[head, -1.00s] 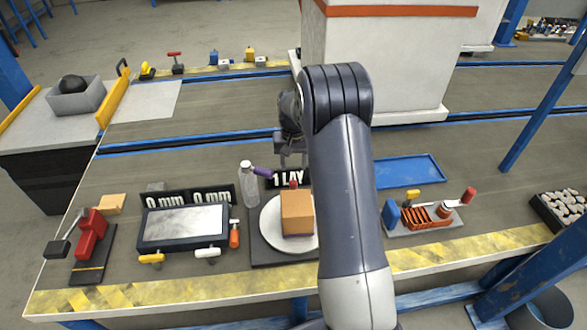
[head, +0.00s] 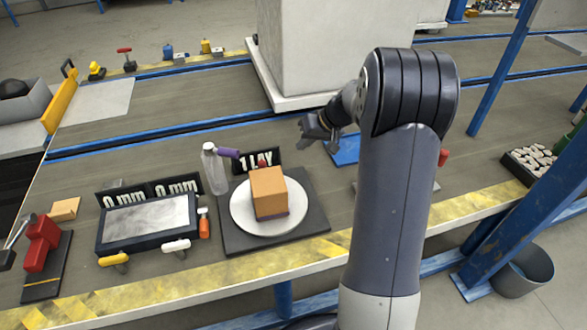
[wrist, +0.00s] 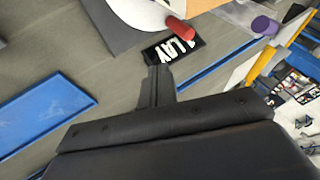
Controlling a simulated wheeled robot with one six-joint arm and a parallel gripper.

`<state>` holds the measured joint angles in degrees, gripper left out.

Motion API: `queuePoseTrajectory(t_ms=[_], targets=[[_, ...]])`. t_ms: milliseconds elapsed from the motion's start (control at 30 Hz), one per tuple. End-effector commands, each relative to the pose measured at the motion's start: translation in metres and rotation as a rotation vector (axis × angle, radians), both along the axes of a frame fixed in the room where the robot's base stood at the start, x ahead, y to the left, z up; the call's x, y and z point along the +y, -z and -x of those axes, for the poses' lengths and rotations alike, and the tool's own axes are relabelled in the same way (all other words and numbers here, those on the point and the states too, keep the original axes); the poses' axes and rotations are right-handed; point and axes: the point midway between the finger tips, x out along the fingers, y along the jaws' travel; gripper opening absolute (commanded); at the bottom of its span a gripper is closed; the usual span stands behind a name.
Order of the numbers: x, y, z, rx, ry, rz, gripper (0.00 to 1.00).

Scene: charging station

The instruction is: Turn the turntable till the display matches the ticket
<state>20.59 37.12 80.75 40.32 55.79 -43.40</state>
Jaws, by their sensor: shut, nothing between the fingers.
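The turntable is a white disc (head: 240,217) on a dark square base, with an orange-brown box (head: 269,190) on it. Behind it stands a black display (head: 281,157) reading "1 LAY", partly covered by a red knob (head: 262,163). The display (wrist: 173,46) and red knob (wrist: 180,28) also show in the wrist view. My gripper (head: 306,128) is behind and right of the display, above the table and apart from the turntable. Its fingers (wrist: 158,80) are shut and empty. I cannot make out a ticket.
A grey screen panel (head: 146,218) with "0 mm" displays (head: 176,185) lies further left. A large pale box (head: 330,50) stands behind my gripper. A blue tray (wrist: 45,115) lies near it.

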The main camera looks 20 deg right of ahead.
Motion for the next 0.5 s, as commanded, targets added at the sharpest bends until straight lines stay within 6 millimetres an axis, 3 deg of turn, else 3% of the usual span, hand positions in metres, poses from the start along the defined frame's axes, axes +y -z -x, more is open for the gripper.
queuePoseTrajectory(t_ms=[233,500], targets=[[0.004,0.008,-0.005,-0.044,-0.012,-0.012,0.0],[0.028,0.052,-0.026,-0.04,-0.014,-0.012,0.0]])
